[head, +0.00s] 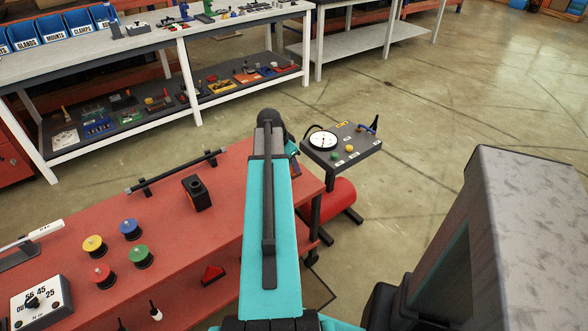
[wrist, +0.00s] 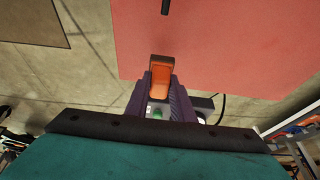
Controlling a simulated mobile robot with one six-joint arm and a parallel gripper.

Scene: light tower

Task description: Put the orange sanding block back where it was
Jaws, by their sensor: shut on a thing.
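The orange sanding block (wrist: 160,72) is between the fingers of my gripper (wrist: 161,92) in the wrist view. My gripper is shut on it, and the block's top end sticks out past the dark purple fingers. In that view the block overlaps the edge of the red bench top (wrist: 225,50); I cannot tell its height above it. In the head view my teal arm reaches over the right end of the red bench (head: 170,235).
A gauge panel (head: 341,147) stands past the bench's right end. Shelved workbenches stand behind.

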